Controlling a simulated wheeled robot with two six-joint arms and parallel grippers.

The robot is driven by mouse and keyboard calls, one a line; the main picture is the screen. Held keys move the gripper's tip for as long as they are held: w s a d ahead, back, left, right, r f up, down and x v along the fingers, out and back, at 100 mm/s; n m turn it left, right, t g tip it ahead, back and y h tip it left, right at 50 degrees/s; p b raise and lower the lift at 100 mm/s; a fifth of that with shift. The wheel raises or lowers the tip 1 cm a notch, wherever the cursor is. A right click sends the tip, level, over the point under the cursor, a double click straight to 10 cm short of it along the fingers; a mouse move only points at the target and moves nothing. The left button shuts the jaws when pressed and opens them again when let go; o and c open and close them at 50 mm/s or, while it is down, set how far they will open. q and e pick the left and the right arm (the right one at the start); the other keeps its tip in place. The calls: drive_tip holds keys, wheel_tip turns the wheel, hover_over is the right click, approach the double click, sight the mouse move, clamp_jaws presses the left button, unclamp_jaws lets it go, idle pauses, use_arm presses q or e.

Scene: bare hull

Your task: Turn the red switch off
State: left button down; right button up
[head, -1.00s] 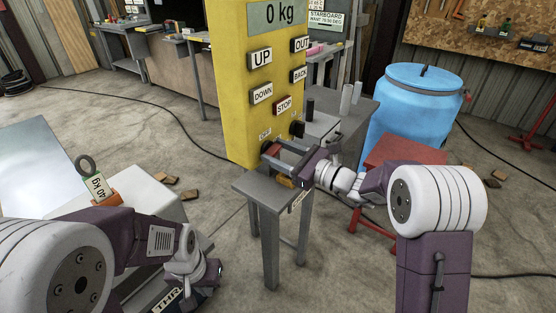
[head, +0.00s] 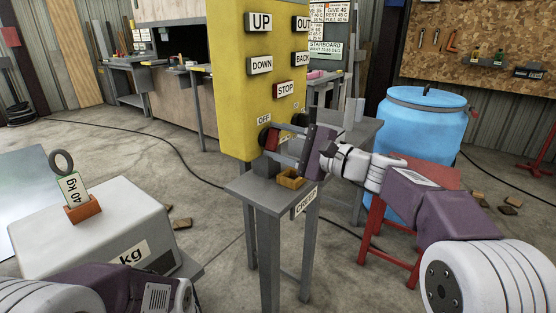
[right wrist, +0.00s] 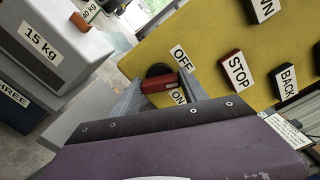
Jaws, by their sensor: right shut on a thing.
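The red switch (head: 284,137) is on the yellow panel (head: 226,90), low down, below the STOP button. An OFF label (head: 263,119) is above it in the head view. In the right wrist view the red switch (right wrist: 160,83) lies between the OFF label (right wrist: 181,59) and the ON label (right wrist: 179,97), against a black round base (right wrist: 158,70). My right gripper (head: 274,141) is shut on the switch, with one finger on each side; its fingers also show in the right wrist view (right wrist: 160,92). My left arm shows at the lower left, its fingers out of frame.
A blue barrel (head: 420,150) and a red stool (head: 385,225) are to the right. A grey weight block (head: 100,225) is at the left.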

drive_tip(key=n+b, duration=0.1)
drive_tip(key=b, duration=0.1)
drive_tip(key=n+b, duration=0.1)
drive_tip(key=n, duration=0.1)
drive_tip(key=shift+f+b, duration=0.35)
drive_tip(key=shift+f, duration=0.05)
drive_tip(key=shift+r+n+b, duration=0.15)
drive_tip(key=shift+n+b, duration=0.75)
drive_tip(key=shift+n, duration=0.1)
drive_tip(key=o, duration=1.4)
drive_tip(key=shift+r, duration=0.1)
